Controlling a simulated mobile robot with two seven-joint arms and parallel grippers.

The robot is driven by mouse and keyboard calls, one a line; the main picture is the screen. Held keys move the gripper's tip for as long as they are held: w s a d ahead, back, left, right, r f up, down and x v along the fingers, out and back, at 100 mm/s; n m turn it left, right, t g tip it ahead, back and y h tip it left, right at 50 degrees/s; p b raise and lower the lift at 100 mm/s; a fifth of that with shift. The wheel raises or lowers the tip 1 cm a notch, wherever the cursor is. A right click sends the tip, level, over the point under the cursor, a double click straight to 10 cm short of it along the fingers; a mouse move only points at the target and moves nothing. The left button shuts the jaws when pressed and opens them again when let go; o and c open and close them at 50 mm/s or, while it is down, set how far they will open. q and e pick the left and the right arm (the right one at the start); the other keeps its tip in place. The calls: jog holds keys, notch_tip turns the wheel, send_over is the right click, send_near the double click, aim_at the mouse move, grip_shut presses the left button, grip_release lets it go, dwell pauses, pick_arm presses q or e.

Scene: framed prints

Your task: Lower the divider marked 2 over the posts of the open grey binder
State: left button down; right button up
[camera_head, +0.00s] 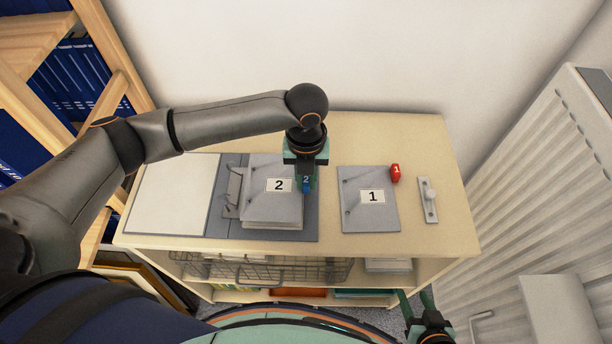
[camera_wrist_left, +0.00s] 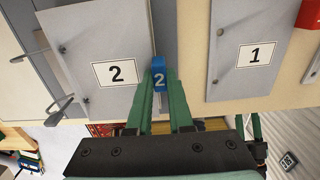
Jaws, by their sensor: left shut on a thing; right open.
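The open grey binder (camera_head: 312,226) lies flat on the table. Its curved metal posts (camera_head: 231,195) stand near its middle, and also show in the left wrist view (camera_wrist_left: 58,108). The grey divider marked 2 (camera_head: 265,178) is over the binder's right half, its holed left edge just right of the posts. The posts appear outside its holes; its height above the binder is hard to tell. My left gripper (camera_wrist_left: 160,90) is shut on its blue tab marked 2 (camera_wrist_left: 158,70). My right gripper (camera_head: 416,302) is open and empty, low at the front right.
A grey divider marked 1 (camera_head: 370,220) with a red tab (camera_head: 395,172) lies right of the binder. A small metal plate with a knob (camera_head: 428,205) lies farther right. A wire basket (camera_head: 260,270) is below the tabletop. A radiator (camera_head: 540,180) stands at the right.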

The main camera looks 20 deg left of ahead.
pick_arm(q)
jog(key=shift+f, duration=0.5)
jog(key=c, duration=0.7)
grip_release()
jog(key=shift+c, duration=0.2)
jog(key=shift+r, duration=0.1)
notch_tip(320, 180, up, 5)
jog(key=p, duration=0.5)
jog(key=shift+p, duration=0.35)
jog(key=shift+r, duration=0.95)
